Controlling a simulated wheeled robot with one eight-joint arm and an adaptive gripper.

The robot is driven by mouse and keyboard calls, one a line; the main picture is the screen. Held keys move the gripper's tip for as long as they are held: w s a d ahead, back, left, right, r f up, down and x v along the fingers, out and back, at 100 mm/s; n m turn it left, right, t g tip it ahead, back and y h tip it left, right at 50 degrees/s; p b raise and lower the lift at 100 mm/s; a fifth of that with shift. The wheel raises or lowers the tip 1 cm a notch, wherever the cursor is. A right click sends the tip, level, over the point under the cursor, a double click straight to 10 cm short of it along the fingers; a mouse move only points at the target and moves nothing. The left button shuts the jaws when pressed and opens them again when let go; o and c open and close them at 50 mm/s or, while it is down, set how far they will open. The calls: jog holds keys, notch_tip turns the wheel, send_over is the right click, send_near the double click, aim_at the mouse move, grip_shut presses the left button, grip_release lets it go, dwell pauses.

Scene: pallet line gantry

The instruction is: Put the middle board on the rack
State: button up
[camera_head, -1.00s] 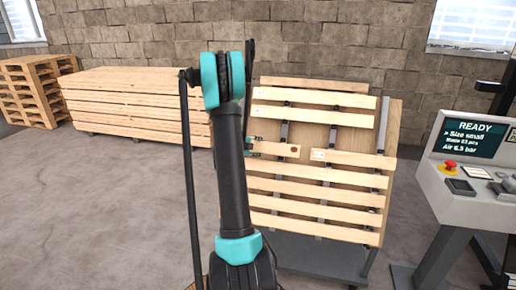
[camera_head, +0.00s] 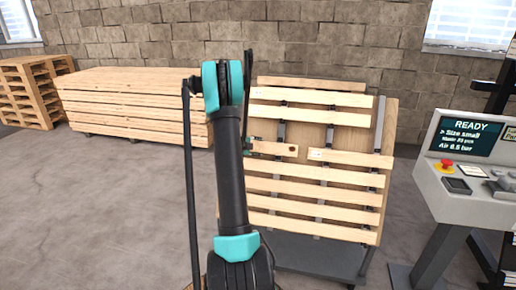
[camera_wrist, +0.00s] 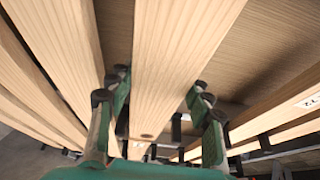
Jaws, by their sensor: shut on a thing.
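The middle board (camera_head: 275,149) is a short pale plank with a dark knot near its right end. In the wrist view the board (camera_wrist: 178,60) runs between the finger pairs of my gripper (camera_wrist: 158,115). My gripper (camera_head: 248,145) is shut on it near its left end in the head view, partly hidden behind my arm. The board lies in front of a slanted wooden rack (camera_head: 391,125) with dark uprights. I cannot tell whether the board touches the rack.
Another board (camera_head: 350,159) with a white tag sits just right of the middle board, with a small gap. Several longer slats lie above and below. A control console (camera_head: 470,180) reading READY stands at right. A plank stack (camera_head: 140,95) and pallets (camera_head: 35,90) stand at left.

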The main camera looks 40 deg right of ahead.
jog(key=shift+w+d+f, duration=0.15)
jog(key=shift+d, duration=0.05)
dwell(0.6)
jog(key=shift+f, duration=0.1)
dwell(0.5)
jog(key=o, duration=1.4)
jog(key=shift+a, duration=0.15)
jog(key=v, duration=1.2)
